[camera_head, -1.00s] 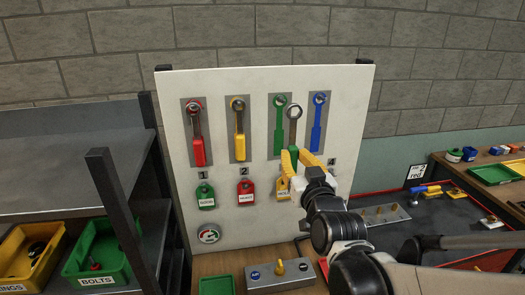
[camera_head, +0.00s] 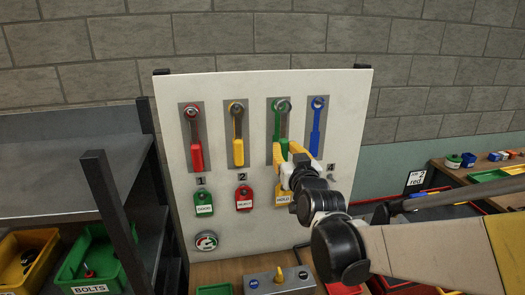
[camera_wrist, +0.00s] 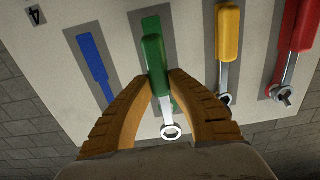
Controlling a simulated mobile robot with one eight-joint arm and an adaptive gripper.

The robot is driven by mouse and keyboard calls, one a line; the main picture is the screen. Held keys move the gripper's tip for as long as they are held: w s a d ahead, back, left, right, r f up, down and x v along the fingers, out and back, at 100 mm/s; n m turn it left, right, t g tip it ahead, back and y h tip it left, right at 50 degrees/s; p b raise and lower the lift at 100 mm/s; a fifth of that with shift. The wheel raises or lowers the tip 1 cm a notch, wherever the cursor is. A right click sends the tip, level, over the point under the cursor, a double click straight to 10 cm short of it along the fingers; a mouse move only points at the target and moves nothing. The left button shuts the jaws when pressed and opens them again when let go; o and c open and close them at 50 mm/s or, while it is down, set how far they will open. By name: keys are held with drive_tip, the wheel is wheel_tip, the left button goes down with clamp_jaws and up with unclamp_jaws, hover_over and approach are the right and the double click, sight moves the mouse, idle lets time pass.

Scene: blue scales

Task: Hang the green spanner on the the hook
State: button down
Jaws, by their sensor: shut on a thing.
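The green spanner has a green handle (camera_head: 284,148) and a metal ring end. My gripper (camera_head: 292,150) has its yellow fingers shut on it, and it hangs upright, ring up, in front of the board's green painted outline (camera_head: 276,122). In the wrist view my gripper (camera_wrist: 158,80) grips the spanner around its handle (camera_wrist: 153,58), with the ring (camera_wrist: 171,131) clear of the fingers. In the head view the ring overlaps the top of the outline, where the hook is. The hook is hard to make out, and I cannot tell whether the ring is around it.
A red spanner (camera_head: 195,150) and a yellow spanner (camera_head: 238,145) hang on the white board (camera_head: 225,215) to the left. The blue outline (camera_head: 316,130) to the right is bare. Coloured tags hang below. A grey box with a knob (camera_head: 279,279) stands below the board.

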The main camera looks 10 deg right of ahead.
drive_tip(key=shift+w+f, duration=0.1)
drive_tip(key=shift+w, duration=1.25)
drive_tip(key=shift+w+f+b, duration=0.4)
drive_tip(key=shift+w+b, duration=0.05)
drive_tip(key=shift+b, duration=0.2)
drive_tip(key=c, duration=1.3)
unclamp_jaws()
drive_tip(key=shift+o, duration=0.2)
drive_tip(key=shift+s+p, duration=0.6)
drive_tip(key=shift+s, duration=2.9)
